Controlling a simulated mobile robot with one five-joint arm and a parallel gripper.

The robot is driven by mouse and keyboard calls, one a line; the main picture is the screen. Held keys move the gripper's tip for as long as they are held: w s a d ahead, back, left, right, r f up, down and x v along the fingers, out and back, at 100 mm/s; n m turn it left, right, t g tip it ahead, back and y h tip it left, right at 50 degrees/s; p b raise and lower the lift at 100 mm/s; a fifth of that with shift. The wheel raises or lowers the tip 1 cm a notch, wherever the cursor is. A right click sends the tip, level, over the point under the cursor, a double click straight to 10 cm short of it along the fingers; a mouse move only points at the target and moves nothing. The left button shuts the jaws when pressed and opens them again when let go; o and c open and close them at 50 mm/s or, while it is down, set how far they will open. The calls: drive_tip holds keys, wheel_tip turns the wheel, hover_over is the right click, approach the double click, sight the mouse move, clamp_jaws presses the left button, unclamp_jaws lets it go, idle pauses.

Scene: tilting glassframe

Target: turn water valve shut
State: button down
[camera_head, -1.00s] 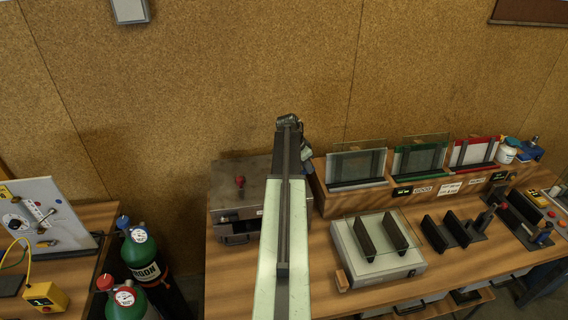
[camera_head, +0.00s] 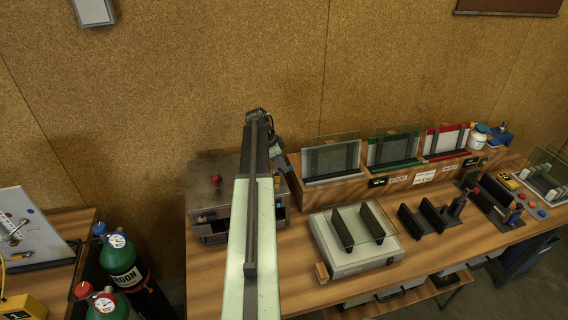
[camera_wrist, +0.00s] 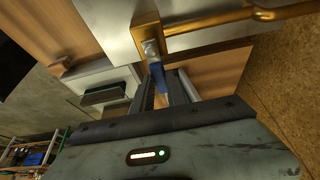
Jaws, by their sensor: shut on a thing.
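The water valve shows in the wrist view as a blue lever (camera_wrist: 160,82) below a grey metal fitting (camera_wrist: 151,48) on a brass-coloured pipe (camera_wrist: 215,24). My gripper (camera_wrist: 166,88) has its two dark fingers on either side of the blue lever and is shut on it. The lever's far end between the fingers is partly hidden. In the head view my pale green arm reaches away over the bench, its far end beside a steel box. My fingertips and the valve are not clear there.
The steel box (camera_head: 230,182) with a red knob stands left of my arm. A plate device (camera_head: 355,262) with upright black holders, racks of glass panes (camera_head: 393,150) and black clamps fill the bench to the right. Green gas cylinders (camera_head: 118,268) stand at the left.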

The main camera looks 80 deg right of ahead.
drive_tip(key=c, duration=1.3)
unclamp_jaws()
drive_tip(key=shift+d, duration=0.1)
drive_tip(key=p+v, duration=0.7)
drive_tip(key=shift+w+r, duration=0.15)
drive_tip(key=shift+r, duration=0.2)
